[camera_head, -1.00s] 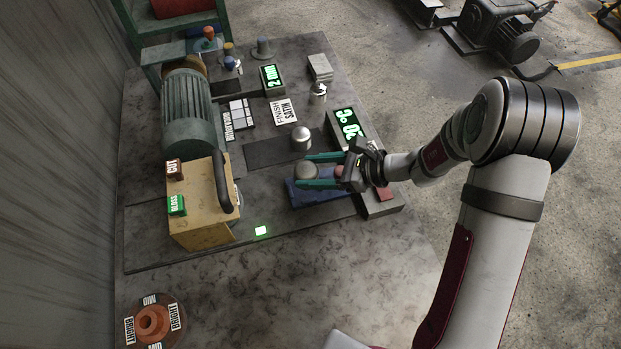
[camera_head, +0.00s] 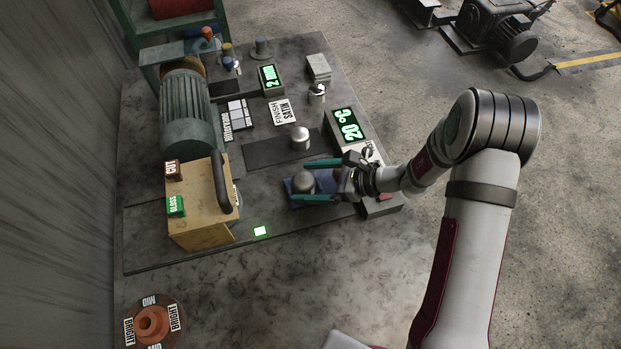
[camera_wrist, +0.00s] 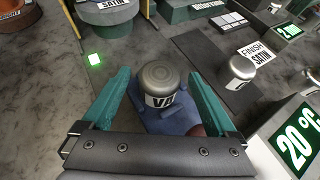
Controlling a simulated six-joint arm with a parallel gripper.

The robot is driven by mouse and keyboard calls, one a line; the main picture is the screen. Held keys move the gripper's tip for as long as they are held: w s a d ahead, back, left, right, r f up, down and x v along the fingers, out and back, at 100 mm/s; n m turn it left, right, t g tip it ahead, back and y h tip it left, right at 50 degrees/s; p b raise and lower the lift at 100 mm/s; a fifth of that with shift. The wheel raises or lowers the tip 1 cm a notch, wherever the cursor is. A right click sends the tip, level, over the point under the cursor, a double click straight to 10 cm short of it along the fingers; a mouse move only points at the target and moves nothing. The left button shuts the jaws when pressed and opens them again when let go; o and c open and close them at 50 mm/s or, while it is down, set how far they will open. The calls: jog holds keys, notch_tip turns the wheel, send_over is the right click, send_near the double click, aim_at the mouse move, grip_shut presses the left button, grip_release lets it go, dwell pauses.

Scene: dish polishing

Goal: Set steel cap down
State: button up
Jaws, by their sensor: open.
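A grey steel cap (camera_head: 303,182) with a rounded top sits upright on a blue pad (camera_head: 297,203) near the front right of the bench plate. In the wrist view the cap (camera_wrist: 158,78) has a white label, partly cut off, starting with "V", and the blue pad (camera_wrist: 165,122) lies under it. My gripper (camera_head: 310,180) has two teal fingers, one on each side of the cap. In the wrist view my gripper (camera_wrist: 158,90) is open, with gaps visible between the fingers and the cap. The cap's underside is hidden.
Another steel cap (camera_head: 300,138) stands on a dark mat (camera_head: 262,153), and a smaller shiny one (camera_head: 317,93) stands behind. A 20 °C display (camera_head: 348,124) is close right of my gripper. A yellow box (camera_head: 203,215) and green motor (camera_head: 187,112) stand left.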

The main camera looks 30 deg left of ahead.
jog(key=shift+r, duration=0.2)
jog(key=v, duration=1.2)
jog(key=s+d+r+n+h, duration=0.5)
jog(key=s+d+r+n, duration=0.1)
jog(key=s+r, duration=0.45)
jog(key=s+d+n+t+h, duration=0.2)
jog(key=s+d+n+h, duration=0.2)
jog(key=s+d, duration=0.5)
jog(key=shift+s+d+r+h, duration=0.15)
jog(key=shift+s+r+h, duration=0.15)
jog(key=shift+r+h, duration=0.25)
